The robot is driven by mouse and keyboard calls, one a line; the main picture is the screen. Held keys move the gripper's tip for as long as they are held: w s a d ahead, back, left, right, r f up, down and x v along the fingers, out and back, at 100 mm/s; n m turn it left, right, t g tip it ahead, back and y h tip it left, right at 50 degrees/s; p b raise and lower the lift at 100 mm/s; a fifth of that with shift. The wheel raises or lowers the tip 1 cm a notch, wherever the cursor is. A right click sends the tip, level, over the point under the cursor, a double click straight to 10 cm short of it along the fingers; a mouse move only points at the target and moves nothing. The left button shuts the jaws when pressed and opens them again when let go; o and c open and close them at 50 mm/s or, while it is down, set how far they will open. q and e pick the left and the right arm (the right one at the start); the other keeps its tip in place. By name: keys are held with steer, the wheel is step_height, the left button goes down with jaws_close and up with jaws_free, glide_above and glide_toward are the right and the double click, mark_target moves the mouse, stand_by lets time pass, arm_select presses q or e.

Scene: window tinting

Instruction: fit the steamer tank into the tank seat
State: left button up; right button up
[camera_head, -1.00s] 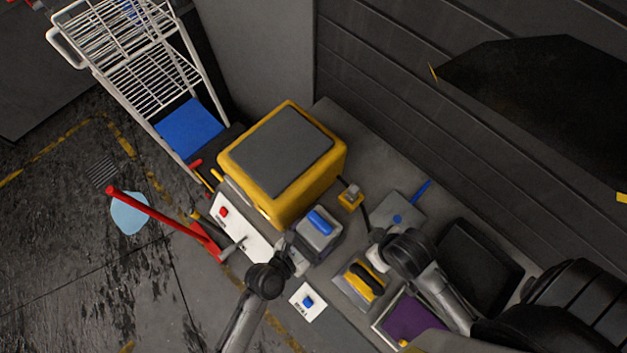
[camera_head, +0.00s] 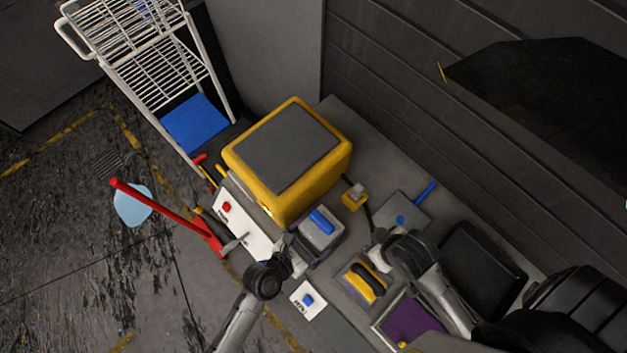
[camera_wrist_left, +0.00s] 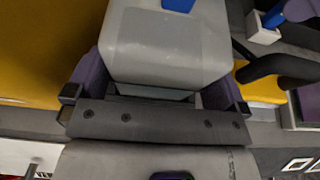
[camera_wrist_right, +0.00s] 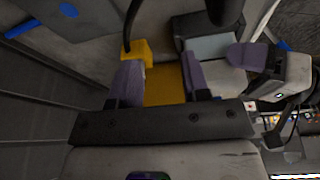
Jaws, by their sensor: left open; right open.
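The steamer tank (camera_head: 322,232) is a grey block with a blue handle (camera_head: 320,221). It stands beside the yellow steamer-like box (camera_head: 280,165) on the bench. My left gripper (camera_head: 293,248) is at the tank's near left side. In the left wrist view the tank (camera_wrist_left: 165,50) sits between its open purple fingers (camera_wrist_left: 158,95); contact is unclear. My right gripper (camera_head: 383,238) is open and apart from the tank, right of it. The right wrist view shows its fingers (camera_wrist_right: 165,85) over a yellow surface, with the tank (camera_wrist_right: 207,48) beyond. I cannot make out the tank seat.
A small yellow fitting (camera_head: 354,197) with a black hose is close to the right gripper. A yellow-and-black tool (camera_head: 365,282), a purple pad (camera_head: 412,322) and a black tray (camera_head: 482,265) crowd the right.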

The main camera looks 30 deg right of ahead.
arm_select(q)
steer(key=v, duration=1)
steer(key=shift+a+r, duration=0.15)
steer(key=shift+a, duration=0.2)
steer(key=s+a+m+y, duration=0.2)
steer(key=a+m+y, duration=0.2)
steer(key=a+m, duration=0.2)
steer(key=s+a+r+m+y, duration=0.1)
steer(key=s+a+m+y, duration=0.2)
steer(key=a+m+y, duration=0.2)
steer(key=s+a+m+y, duration=0.2)
steer(key=a+m+y, duration=0.2)
steer(key=a+m, duration=0.5)
steer(key=m, duration=0.3)
steer(key=shift+s+r, duration=0.35)
steer(key=shift+r, duration=0.05)
steer(key=shift+a, duration=0.15)
